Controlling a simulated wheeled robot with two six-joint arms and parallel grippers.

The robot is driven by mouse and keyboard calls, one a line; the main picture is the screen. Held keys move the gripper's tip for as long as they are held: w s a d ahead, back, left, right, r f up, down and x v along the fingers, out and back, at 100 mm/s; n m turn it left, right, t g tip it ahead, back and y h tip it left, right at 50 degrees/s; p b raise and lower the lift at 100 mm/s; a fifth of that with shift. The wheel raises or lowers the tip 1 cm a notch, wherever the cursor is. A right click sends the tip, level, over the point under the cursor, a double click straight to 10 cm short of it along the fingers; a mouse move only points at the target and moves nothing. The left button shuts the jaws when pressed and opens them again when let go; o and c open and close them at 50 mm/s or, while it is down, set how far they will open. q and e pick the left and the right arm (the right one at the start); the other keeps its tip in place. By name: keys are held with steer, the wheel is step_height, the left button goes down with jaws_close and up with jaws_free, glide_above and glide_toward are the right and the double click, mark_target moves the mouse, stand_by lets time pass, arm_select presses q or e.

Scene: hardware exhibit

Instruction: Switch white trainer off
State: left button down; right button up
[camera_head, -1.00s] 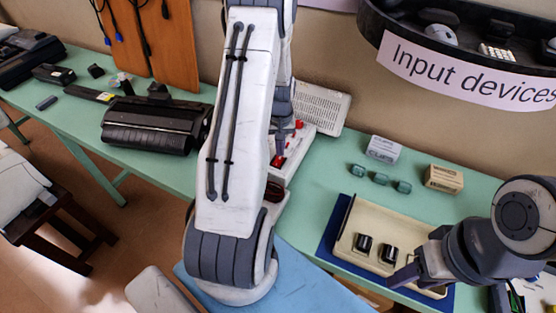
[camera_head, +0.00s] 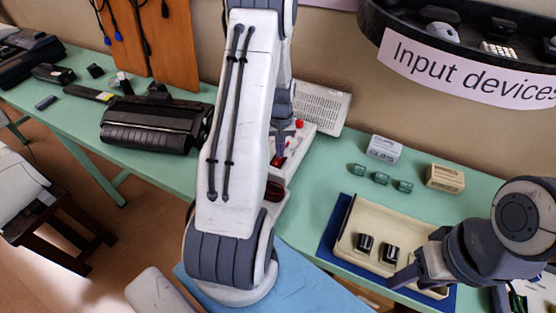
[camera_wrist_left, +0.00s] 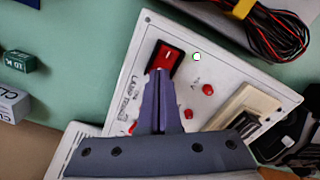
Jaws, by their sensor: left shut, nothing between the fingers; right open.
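The white trainer (camera_wrist_left: 225,75) is a white panel lying on the green table, partly hidden by my left arm in the head view (camera_head: 299,145). Its red rocker switch (camera_wrist_left: 167,56) sits near the panel's edge in the left wrist view, beside a small round white light (camera_wrist_left: 197,57) and red knobs (camera_wrist_left: 208,89). My left gripper (camera_wrist_left: 161,75) is shut and empty, its tips at the near end of the switch. They seem to touch it; the exact contact is hard to tell. My right gripper (camera_head: 403,277) is open and empty, over the cream tray.
The cream tray (camera_head: 348,238) with two dark cylinders stands on a blue mat right of the trainer. Small green blocks (camera_head: 380,178) and two boxes (camera_head: 384,148) lie behind it. A black printer-like device (camera_head: 155,125) is at left. A curved shelf (camera_head: 400,30) overhangs the back right.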

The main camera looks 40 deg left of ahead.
arm_select(q)
steer(key=shift+f, duration=0.35)
steer(key=shift+r+p, duration=2.7)
steer(key=shift+r, duration=0.85)
